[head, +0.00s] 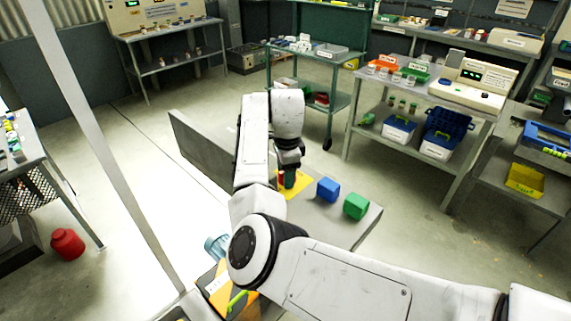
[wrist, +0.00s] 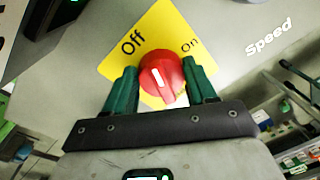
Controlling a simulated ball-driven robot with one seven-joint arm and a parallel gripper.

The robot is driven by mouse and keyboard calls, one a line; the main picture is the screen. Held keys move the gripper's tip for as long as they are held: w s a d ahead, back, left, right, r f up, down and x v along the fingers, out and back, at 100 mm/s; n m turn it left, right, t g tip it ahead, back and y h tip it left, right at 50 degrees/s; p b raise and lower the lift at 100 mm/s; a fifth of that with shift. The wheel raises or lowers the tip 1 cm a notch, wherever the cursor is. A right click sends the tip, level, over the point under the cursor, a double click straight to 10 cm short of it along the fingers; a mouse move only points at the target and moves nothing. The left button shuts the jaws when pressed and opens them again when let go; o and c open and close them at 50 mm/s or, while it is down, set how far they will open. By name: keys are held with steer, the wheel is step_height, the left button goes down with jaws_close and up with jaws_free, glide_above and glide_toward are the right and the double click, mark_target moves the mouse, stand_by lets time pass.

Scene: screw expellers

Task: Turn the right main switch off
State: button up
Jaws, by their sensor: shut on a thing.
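The main switch is a red rotary knob (wrist: 163,76) with a white mark, on a yellow plate (wrist: 152,30) lettered "Off" at left and "On" at right. The white mark leans slightly up-left; I cannot tell its exact setting. My gripper (wrist: 163,88) has its green fingers on either side of the knob, shut on it. In the head view my gripper (head: 289,180) reaches down to the yellow plate (head: 300,184) on a grey cabinet. The fingers and wrist hide most of the knob there.
A blue block-shaped part (head: 328,189) and a green one (head: 356,206) sit on the cabinet right of the switch. The label "Speed" (wrist: 269,37) is on the panel. Workbenches stand behind and right. A red container (head: 67,244) stands on the floor at left.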

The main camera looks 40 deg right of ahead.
steer(key=shift+r+n+p, duration=0.1)
steer(key=shift+n+p, duration=1.35)
steer(key=shift+n, duration=0.65)
steer(key=o, duration=1)
steer(key=shift+o, duration=0.2)
steer(key=shift+s, duration=0.1)
step_height(320, 180, up, 11)
steer(key=b, duration=0.1)
steer(key=shift+s+b, duration=0.4)
steer(key=shift+a+f, duration=0.1)
steer(key=shift+f, duration=0.15)
